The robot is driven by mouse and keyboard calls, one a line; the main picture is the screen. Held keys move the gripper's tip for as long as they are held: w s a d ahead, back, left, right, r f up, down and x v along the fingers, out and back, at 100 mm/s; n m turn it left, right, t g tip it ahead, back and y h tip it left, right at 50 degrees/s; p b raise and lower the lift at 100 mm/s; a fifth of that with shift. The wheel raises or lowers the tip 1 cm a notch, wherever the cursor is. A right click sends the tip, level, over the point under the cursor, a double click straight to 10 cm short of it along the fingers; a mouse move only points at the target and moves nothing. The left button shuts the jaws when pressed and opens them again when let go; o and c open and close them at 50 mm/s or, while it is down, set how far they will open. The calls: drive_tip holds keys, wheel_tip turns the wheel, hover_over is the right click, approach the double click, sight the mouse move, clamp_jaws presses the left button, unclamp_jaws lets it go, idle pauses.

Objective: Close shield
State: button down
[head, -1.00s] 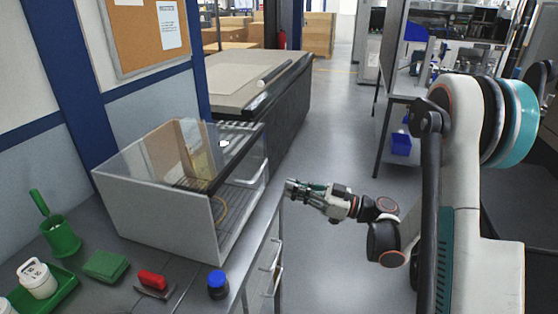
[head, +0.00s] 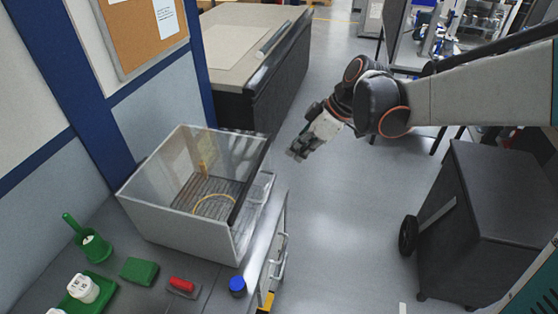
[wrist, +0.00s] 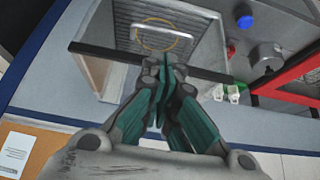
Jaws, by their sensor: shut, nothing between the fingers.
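An open-looking light grey box (head: 180,228) with clear panels stands on the left worktop. Its clear shield (head: 225,150) has a dark bar (head: 250,180) along the right edge, and a pale handle (head: 265,187) shows on that side. I cannot tell how far the shield is open. Inside lie a ribbed floor and a yellow ring (head: 213,204). My gripper (head: 297,153) is shut and empty, in the air right of the box and apart from it. In the wrist view my gripper (wrist: 163,65) appears in front of the dark bar (wrist: 110,52), with the yellow ring (wrist: 172,47) beyond.
Along the worktop front are a green cup with brush (head: 95,247), a green block (head: 139,270), a red-handled tool (head: 182,286) and a blue-capped jar (head: 237,286). A large bench (head: 240,80) stands behind. A dark cabinet (head: 490,215) stands right; the floor between is clear.

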sight(271, 186)
drive_tip(key=b+x, duration=0.1)
drive_tip(key=x, duration=1.3)
drive_tip(key=shift+b, duration=0.3)
drive_tip(key=shift+d+f, duration=0.1)
wheel_tip(271, 186, down, 3)
drive_tip(key=b, duration=0.2)
drive_tip(key=shift+b, duration=0.35)
drive_tip(key=shift+s, duration=0.15)
drive_tip(key=shift+r, duration=0.2)
